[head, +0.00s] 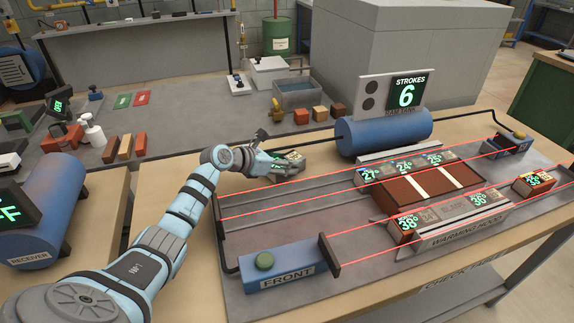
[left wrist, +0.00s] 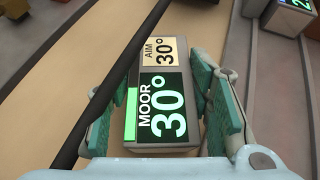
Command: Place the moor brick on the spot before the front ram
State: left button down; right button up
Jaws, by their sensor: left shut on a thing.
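The moor brick (left wrist: 163,95) is grey with a lit top reading MOOR 30° and AIM 30°, with a green bar. My left gripper (left wrist: 165,100) is shut on it, with a teal pad on each side. In the head view my left gripper (head: 272,163) holds the brick (head: 293,157) over the bench behind the rig's left part, small and partly hidden. The front ram (head: 280,273) is a blue block marked FRONT at the rig's near left. Bare plate lies between its dark pusher (head: 330,256) and the brick reading 38° (head: 407,226). My right gripper is out of view.
Red beams run along the rig. Bricks reading 21° (head: 369,175), 24° and 25° stand in the back row. The warming hood (head: 465,232) fronts the near row. A brick reading 39° (head: 534,184) stands at right. A blue tank (head: 385,133) stands behind.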

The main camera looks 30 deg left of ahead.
pick_arm(q)
jog(key=shift+r, duration=0.1)
jog(key=c, duration=0.8)
grip_release()
